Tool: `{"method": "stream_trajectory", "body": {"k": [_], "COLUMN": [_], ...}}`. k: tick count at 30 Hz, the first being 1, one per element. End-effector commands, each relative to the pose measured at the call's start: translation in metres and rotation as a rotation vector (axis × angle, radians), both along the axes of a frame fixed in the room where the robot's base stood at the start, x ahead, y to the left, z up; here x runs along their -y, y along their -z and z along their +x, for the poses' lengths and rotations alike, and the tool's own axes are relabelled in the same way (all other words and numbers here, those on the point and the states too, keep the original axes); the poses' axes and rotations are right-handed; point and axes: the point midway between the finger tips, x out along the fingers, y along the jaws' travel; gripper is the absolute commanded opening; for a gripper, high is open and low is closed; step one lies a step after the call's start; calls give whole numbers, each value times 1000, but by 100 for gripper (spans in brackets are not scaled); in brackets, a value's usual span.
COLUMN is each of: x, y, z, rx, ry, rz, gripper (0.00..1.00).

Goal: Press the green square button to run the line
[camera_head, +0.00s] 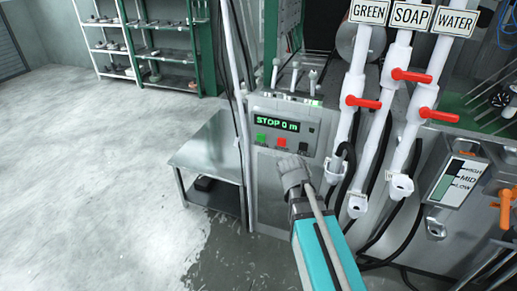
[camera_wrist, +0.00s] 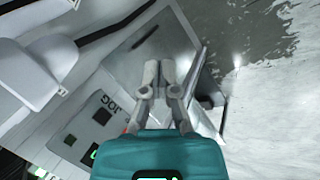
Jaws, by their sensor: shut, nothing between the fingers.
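The green square button (camera_head: 261,138) sits at the left of a button row on the grey control panel (camera_head: 266,164), under a lit display (camera_head: 277,123) reading "STOP 0 m". A red button (camera_head: 282,142) and a black button (camera_head: 303,146) are to its right. My gripper (camera_head: 289,161) is in front of the panel, below and right of the green button; whether it touches the panel is unclear. In the wrist view my gripper (camera_wrist: 157,70) is shut and empty. The panel's "JOG" label (camera_wrist: 108,103) is to its left. Small green patches show there, but I cannot tell which is the button.
White pipes with red valve handles (camera_head: 364,102) stand close to the right of the panel. A low metal table (camera_head: 208,145) stands to its left. Shelves (camera_head: 150,42) are at the back. The floor on the left is clear, with a wet-looking patch near the table.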

Motion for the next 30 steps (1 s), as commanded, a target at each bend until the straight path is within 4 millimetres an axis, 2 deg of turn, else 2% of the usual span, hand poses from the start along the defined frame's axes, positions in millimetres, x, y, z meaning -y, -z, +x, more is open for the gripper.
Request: {"method": "stream_trajectory", "body": {"k": [1,3,14,23,30], "x": [-2,-3,-24,-64,-109], "y": [11,15,25,26,27], "z": [13,27,96,148,184], "rx": [8,17,25,-20,-91], "ry": [-58,-137,-537,-850,-1073], "rz": [-49,-122,-523,-894,-1213], "gripper": [0,0,0,0,0]}}
